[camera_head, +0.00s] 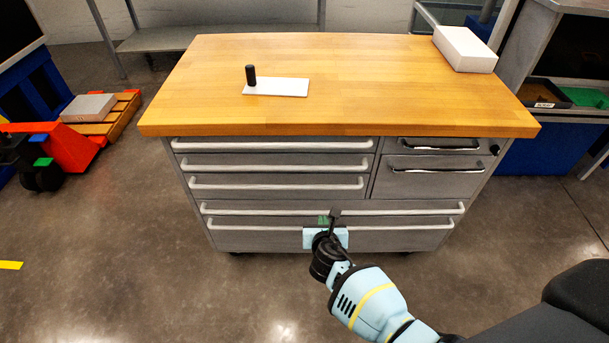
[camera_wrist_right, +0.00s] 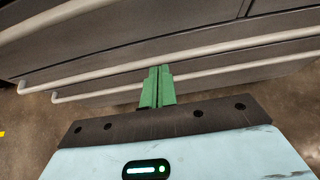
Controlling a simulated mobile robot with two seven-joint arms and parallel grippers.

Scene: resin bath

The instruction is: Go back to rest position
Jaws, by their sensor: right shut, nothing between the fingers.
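My right gripper (camera_head: 324,219) is in front of the lower drawers of the workbench in the head view. Its green fingers also show in the right wrist view (camera_wrist_right: 158,86). They are shut together with nothing between them. The fingertips point toward the drawer fronts and overlap a light drawer handle (camera_wrist_right: 205,75) in the picture; whether they touch it I cannot tell. My left gripper is not in view.
The workbench (camera_head: 350,110) has a wooden top and closed grey drawers. On it are a white plate (camera_head: 280,88) with a black cylinder (camera_head: 251,75), and a white box (camera_head: 465,49). A red pallet jack (camera_head: 65,145) stands left. The floor (camera_head: 150,260) in front is clear.

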